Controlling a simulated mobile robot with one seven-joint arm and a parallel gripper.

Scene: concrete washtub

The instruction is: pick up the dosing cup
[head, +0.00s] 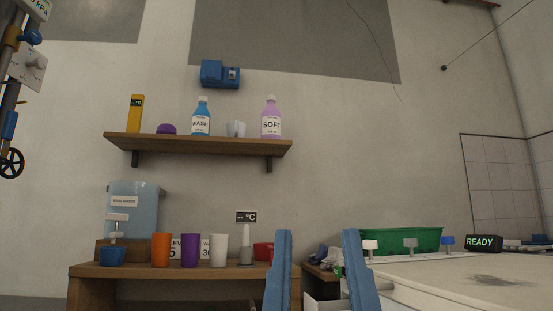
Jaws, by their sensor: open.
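A small pale translucent cup (236,129), which looks like the dosing cup, stands on the wooden wall shelf (190,145). It is between the blue WASH bottle (201,118) and the lilac SOFT bottle (271,119). My gripper (317,235) shows its two blue fingers upright at the bottom of the head view. The fingers are apart with nothing between them. In the picture, they are below and right of the shelf, well apart from the cup.
A purple dome (166,129) and a yellow box (135,114) share the shelf. Orange (161,249), purple (190,250) and white (219,250) cups stand on a lower wooden table (90,270). A green tub (405,240) is at right. Wall above the lower cups is mostly clear.

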